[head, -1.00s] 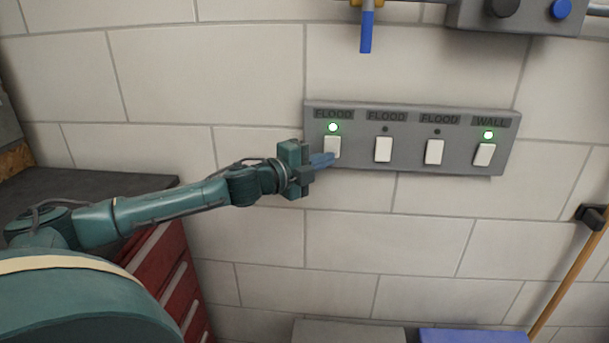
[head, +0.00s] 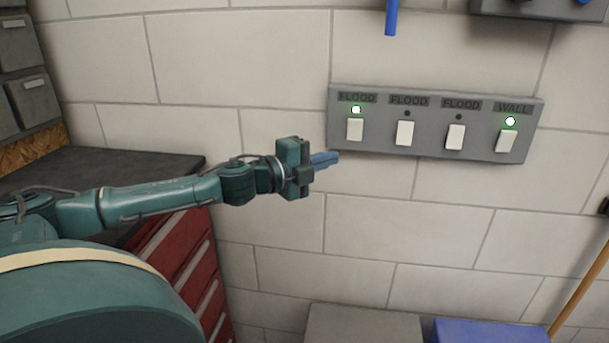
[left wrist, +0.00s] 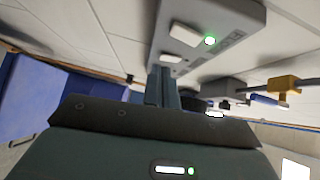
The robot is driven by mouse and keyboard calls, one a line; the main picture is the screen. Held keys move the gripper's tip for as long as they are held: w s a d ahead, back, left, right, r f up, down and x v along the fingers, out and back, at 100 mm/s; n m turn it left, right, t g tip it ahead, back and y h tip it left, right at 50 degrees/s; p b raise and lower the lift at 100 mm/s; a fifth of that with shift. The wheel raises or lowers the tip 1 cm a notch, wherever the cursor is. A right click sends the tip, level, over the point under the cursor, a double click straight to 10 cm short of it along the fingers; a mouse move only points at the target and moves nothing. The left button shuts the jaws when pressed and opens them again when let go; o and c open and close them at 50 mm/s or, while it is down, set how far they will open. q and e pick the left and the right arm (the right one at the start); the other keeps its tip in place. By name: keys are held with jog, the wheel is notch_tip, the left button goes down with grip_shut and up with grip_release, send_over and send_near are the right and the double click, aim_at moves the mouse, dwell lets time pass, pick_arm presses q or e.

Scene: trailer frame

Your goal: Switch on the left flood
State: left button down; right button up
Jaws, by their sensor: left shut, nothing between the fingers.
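A grey switch panel (head: 433,146) is on the white block wall, with several white rocker switches in a row. The left flood switch (head: 355,130) is at the left end, under a FLOOD label, and its lamp (head: 356,110) glows green. The two middle flood lamps are dark. The wall switch (head: 506,141) at the right end has a lit green lamp. My left gripper (head: 334,159) is shut and empty, just below and left of the left flood switch in the head view, apart from it. The panel (left wrist: 235,15) also shows in the left wrist view. My right gripper is not in view.
A dark-topped red drawer cabinet (head: 185,255) stands at the left below my arm. Grey bins (head: 35,100) are above it. A blue box (head: 490,331) and a grey box (head: 365,322) are low at the bottom. A wooden handle (head: 580,290) leans at right.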

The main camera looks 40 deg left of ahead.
pick_arm(q)
jog(key=shift+f+p+v, duration=0.2)
jog(key=shift+p+v, duration=0.5)
jog(key=shift+v, duration=0.6)
jog(key=shift+f+p+v, duration=0.15)
jog(key=shift+p+v, duration=0.5)
jog(key=shift+v, duration=0.65)
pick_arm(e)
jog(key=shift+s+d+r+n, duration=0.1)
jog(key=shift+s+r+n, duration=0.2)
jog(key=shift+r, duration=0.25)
pick_arm(q)
jog(key=shift+d, duration=0.1)
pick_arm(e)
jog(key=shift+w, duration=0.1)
